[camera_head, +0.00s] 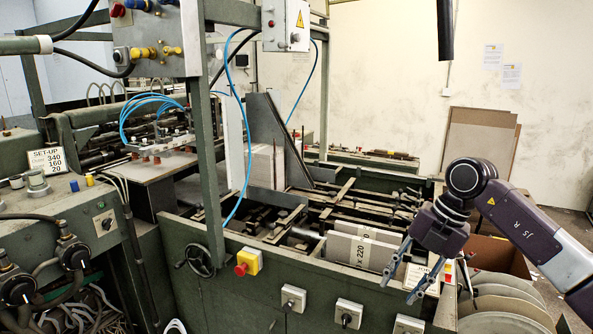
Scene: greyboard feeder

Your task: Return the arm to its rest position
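My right arm (535,238) comes in from the right edge, bends at a dark joint and points its gripper down. My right gripper (403,282) hangs at the front right corner of the green feeder machine (230,285). Its two grey fingers are spread apart with nothing seen between them. My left gripper does not show. A stack of greyboard (352,250) with a printed label stands in the feeder just left of my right gripper. Another board stack (262,165) stands farther back against a dark angled plate (268,125).
A cardboard box (497,255) and several round discs (505,305) are on the right below my arm. A red button on a yellow box (248,262) and a handwheel (201,260) stick out from the machine front. Large boards (478,142) lean on the back wall.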

